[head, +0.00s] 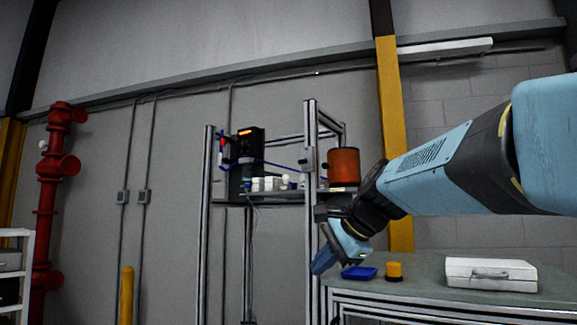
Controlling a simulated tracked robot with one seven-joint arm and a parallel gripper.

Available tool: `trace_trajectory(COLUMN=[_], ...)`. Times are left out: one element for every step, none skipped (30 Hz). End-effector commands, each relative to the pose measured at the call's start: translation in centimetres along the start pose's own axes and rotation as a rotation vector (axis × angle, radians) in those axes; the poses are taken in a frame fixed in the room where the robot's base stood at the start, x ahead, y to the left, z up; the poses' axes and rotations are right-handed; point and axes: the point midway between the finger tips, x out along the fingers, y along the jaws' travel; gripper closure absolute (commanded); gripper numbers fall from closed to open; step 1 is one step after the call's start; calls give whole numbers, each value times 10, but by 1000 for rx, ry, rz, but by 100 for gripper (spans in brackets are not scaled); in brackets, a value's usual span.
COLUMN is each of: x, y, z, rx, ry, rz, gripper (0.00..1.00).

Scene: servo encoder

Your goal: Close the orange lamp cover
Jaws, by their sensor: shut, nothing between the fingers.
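An orange-red cylinder (344,167), which looks like the orange lamp cover, is at the right end of the raised shelf, beside a metal post. Whether it is open or closed I cannot tell from here. My gripper (323,262) is below it and slightly left, pointing down and left, its blue fingers shut and empty. It is apart from the cylinder, in front of the frame's right post.
A metal frame (208,225) carries the shelf with a black device (246,160) and small white blocks (268,184). The workbench (430,274) holds a blue tray (359,273), a small orange-yellow cylinder (393,271) and a white case (490,274).

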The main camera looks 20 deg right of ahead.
Motion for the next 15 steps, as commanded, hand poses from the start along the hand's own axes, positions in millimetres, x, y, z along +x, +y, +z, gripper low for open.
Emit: trace_trajectory(x=[-12, -21, -32, -41, -52, -65, -75, -86, -100, -111, -121, -133, -142, -149, -159], y=[-28, -44, -65, -80, -94, -113, -126, -139, -154, -164, -174, -185, -192, -198, -205], z=[-19, -28, -42, -52, -63, -77, -88, -98, -111, -120, -128, -138, -145, -151, -158], rx=[160, 256, 383, 476, 566, 681, 763, 840, 935, 1001, 1060, 1130, 1177, 1219, 1264], ry=[-11, -24, -44, -63, -84, -114, -138, -165, -202, -230, -259, -295, -322, -347, -377], rz=[-60, -97, -148, -185, -222, -270, -305, -339, -381, -411, -438, -468, -488, -506, -528], gripper=[100, 100, 100, 100, 100, 100, 100, 100, 100, 100, 100, 100, 100, 100, 100])
